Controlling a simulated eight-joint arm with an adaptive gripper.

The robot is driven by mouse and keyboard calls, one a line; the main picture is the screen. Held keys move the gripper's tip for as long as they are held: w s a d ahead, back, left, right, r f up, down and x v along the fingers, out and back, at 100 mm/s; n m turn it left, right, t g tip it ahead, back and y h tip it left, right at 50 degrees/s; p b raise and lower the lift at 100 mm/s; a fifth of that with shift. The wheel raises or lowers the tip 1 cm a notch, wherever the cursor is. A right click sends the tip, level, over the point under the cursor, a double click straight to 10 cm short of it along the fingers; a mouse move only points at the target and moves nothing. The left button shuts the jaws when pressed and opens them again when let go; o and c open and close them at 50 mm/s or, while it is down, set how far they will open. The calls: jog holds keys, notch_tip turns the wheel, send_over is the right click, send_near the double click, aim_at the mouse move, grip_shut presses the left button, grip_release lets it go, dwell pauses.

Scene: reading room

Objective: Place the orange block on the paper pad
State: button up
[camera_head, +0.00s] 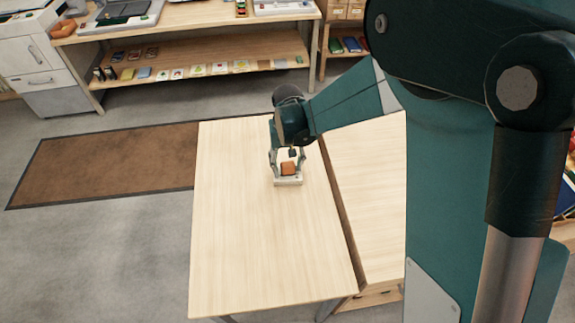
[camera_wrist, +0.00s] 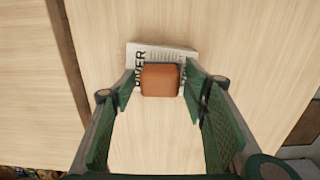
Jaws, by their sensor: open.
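The orange block (camera_head: 288,169) sits on or over the paper pad (camera_head: 288,182) on the light wooden table. In the wrist view the block (camera_wrist: 160,80) overlaps the near part of the printed pad (camera_wrist: 160,52); whether it rests fully on the pad is hard to tell. My gripper (camera_head: 287,178) is open and low over the table. In the wrist view its green fingers (camera_wrist: 160,86) stand on either side of the block, with a small gap visible at each side. The block hides part of the pad.
The light wooden table (camera_head: 240,240) is otherwise clear. A second wooden surface (camera_head: 365,180) adjoins it on the right, with a dark gap between. A brown mat (camera_head: 120,165) lies on the floor at left. A shelf (camera_head: 200,65) with small items stands behind.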

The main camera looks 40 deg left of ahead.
aim_at(288, 163)
jog(key=shift+r, duration=0.2)
notch_tip(288, 163, up, 12)
jog(key=p, duration=0.1)
dwell(0.5)
dwell(0.5)
dwell(0.3)
